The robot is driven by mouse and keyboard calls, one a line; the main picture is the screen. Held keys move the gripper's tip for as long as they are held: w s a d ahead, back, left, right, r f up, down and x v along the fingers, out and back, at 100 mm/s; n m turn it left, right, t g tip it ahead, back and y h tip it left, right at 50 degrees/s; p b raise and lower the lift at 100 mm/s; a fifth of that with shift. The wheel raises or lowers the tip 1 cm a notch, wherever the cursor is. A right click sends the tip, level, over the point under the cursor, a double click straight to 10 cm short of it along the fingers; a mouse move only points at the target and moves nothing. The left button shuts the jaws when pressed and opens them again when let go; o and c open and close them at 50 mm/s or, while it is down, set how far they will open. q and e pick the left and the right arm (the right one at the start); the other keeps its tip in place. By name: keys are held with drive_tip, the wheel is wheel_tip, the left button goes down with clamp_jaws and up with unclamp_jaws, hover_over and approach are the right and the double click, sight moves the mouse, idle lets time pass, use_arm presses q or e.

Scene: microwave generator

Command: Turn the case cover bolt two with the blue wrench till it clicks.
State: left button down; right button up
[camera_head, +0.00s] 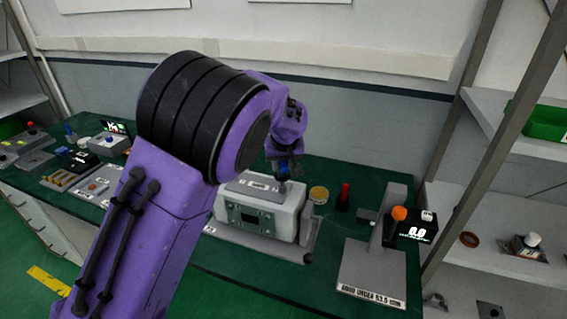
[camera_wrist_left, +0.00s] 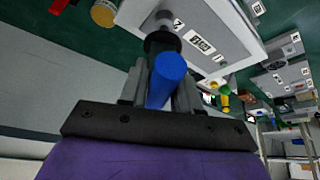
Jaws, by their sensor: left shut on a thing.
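My left gripper (camera_head: 284,165) is shut on the blue wrench (camera_wrist_left: 167,75), whose blue end shows between the two fingers in the left wrist view. In the head view the wrench stands roughly upright over the cover of the grey case (camera_head: 262,223). Its dark lower end is at the cover near the label 2 (camera_wrist_left: 178,25), at the right end of the cover in the head view. I cannot tell whether it sits fully on bolt two, which is hidden beneath it. My right gripper is not in view.
A yellow-lidded round tub (camera_head: 319,194) and a red upright piece (camera_head: 344,195) stand right of the case. A grey stand with an orange knob (camera_head: 399,213) is farther right. Several small devices fill the table's left end. My left arm hides the table's middle left.

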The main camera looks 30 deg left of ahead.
use_arm(q)
drive_tip(key=shift+a+m, duration=0.15)
drive_tip(key=shift+m, duration=0.35)
drive_tip(key=m+h, duration=0.1)
drive_tip(key=m, duration=0.1)
drive_tip(key=shift+m+t, duration=0.3)
drive_tip(key=shift+t, duration=0.1)
drive_tip(key=shift+m+h, duration=0.4)
drive_tip(key=shift+m, duration=0.2)
drive_tip(key=shift+s+a+m, duration=0.1)
drive_tip(key=shift+a+m, duration=0.1)
drive_tip(key=shift+m, duration=0.2)
drive_tip(key=shift+d, duration=0.15)
